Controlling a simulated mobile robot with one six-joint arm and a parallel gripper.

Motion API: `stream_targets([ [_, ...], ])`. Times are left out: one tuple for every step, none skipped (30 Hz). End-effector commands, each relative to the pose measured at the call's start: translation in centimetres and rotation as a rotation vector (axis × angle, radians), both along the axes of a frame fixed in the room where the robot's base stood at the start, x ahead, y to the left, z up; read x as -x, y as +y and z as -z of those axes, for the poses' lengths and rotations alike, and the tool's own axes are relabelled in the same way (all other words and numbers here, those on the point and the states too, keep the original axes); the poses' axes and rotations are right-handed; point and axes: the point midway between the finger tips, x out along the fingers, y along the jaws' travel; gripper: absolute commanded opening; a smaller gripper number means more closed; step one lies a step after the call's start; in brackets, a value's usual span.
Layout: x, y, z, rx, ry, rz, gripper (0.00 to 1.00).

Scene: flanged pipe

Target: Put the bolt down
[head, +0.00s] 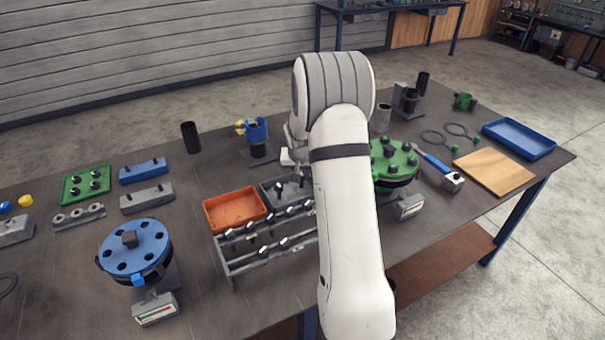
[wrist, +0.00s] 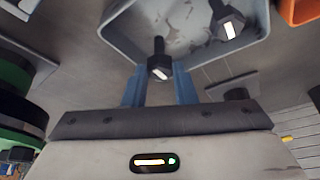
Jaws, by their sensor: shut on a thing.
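My gripper (wrist: 157,84) is shut on a dark bolt (wrist: 159,64), which shows between its two blue fingertips in the wrist view. The bolt is over the near edge of a grey tray (wrist: 120,38); I cannot tell whether it touches the tray. Another bolt (wrist: 231,24) with a bright mark lies in that tray. In the head view the grey tray (head: 267,187) is partly hidden by my arm, and the fingertips and held bolt cannot be made out.
An orange tray (head: 210,218) stands left of the grey tray. A rack (head: 228,259) with several bolts is in front of both. A blue flange (head: 148,240) stands to the left and a green flange (head: 400,165) to the right of my arm. A blue tray (head: 522,151) is far right.

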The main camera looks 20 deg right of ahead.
Motion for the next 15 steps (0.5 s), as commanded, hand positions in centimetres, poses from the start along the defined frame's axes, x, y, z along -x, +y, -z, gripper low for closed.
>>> stream_targets([
  [0.05, 0.0, 0.7, -0.001, 0.002, 0.0, 0.0],
  [0.05, 0.0, 1.01, -0.001, 0.002, -0.001, 0.0],
  [0.05, -0.01, 1.23, 0.0, 0.001, -0.001, 0.0],
  [0.04, -0.02, 1.28, 0.0, 0.0, -0.001, 0.0],
  [0.02, -0.03, 1.27, 0.0, 0.0, -0.001, 0.0],
  [0.02, -0.03, 1.25, 0.001, -0.001, -0.001, 0.0],
  [0.02, -0.04, 1.25, 0.0, -0.001, 0.0, 0.0],
  [0.02, -0.04, 1.25, 0.0, -0.001, 0.0, 0.0],
  [0.02, -0.04, 1.26, 0.0, -0.001, 0.0, 0.0],
  [0.03, -0.05, 1.31, 0.0, -0.001, 0.0, 0.0],
  [0.02, -0.05, 1.39, 0.0, 0.0, 0.0, 0.0],
  [0.03, -0.06, 1.56, 0.0, -0.001, 0.0, 0.0],
  [0.03, -0.06, 1.65, 0.0, -0.001, 0.0, 0.0],
  [0.04, -0.07, 1.56, 0.0, 0.0, 0.0, 0.27],
  [0.04, -0.07, 1.5, 0.0, 0.0, 0.0, 0.3],
])
